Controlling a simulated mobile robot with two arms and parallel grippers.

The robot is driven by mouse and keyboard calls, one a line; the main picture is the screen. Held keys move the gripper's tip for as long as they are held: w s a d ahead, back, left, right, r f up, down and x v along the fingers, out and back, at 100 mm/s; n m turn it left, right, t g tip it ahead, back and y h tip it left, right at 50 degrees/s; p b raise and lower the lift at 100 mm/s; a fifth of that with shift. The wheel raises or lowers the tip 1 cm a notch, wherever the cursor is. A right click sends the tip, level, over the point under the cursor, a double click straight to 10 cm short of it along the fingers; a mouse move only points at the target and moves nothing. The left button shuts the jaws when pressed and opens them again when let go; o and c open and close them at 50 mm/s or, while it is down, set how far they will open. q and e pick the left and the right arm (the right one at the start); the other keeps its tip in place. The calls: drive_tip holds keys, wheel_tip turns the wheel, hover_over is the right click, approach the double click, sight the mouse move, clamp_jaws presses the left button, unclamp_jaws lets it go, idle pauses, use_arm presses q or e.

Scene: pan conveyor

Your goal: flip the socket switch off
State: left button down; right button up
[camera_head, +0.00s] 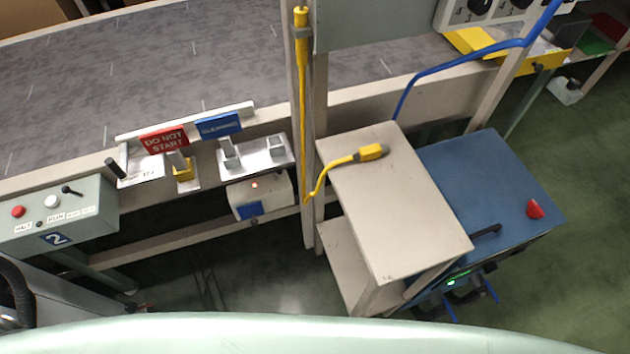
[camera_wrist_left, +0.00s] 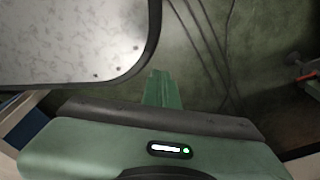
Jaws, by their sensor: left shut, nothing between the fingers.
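A small white box (camera_head: 262,197) under the conveyor's front rail has a lit orange-red lamp, a blue square cover and a small dark knob at its bottom. A grey panel with round black sockets (camera_head: 480,8) is cut off at the top right. I cannot tell which of them carries the socket switch, nor a switch's position. A yellow plug (camera_head: 372,151) lies loose on the beige cart top. My left gripper (camera_wrist_left: 160,88) shows in the left wrist view, its green fingers shut and empty over dark floor. My right gripper is not in view.
A control box (camera_head: 60,213) with red and white buttons stands at left. Red "DO NOT START" (camera_head: 164,141) and blue "CLEANING" (camera_head: 220,125) signs stand on the rail. The beige cart (camera_head: 410,215) and blue cabinet (camera_head: 520,175) fill the right.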

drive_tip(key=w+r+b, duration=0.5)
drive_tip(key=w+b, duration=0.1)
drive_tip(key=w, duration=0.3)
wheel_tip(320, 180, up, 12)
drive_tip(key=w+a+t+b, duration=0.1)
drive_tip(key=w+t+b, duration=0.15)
drive_tip(key=b, duration=0.55)
use_arm(q)
drive_tip(key=w+d+r+m+t+y, duration=0.15)
drive_tip(key=w+r+m+t, duration=0.3)
drive_tip(key=w+r, duration=0.75)
drive_tip(key=w+d+r+m+t+h, duration=0.1)
drive_tip(key=w+d+r+m+t, duration=0.3)
drive_tip(key=w+r, duration=0.85)
drive_tip(key=w+d+r+m+t+h, duration=0.3)
drive_tip(key=d+r+m+t, duration=0.2)
drive_tip(key=d+m, duration=0.3)
drive_tip(key=m+t, duration=0.1)
drive_tip(key=m, duration=0.1)
drive_tip(key=shift+w+r+m+b, duration=0.3)
drive_tip(key=shift+w+m, duration=0.05)
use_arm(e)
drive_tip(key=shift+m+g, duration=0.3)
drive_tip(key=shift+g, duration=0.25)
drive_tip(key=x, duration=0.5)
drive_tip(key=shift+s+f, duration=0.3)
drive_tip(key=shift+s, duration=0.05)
use_arm(q)
drive_tip(key=shift+w+t, duration=0.1)
drive_tip(key=shift+t, duration=0.15)
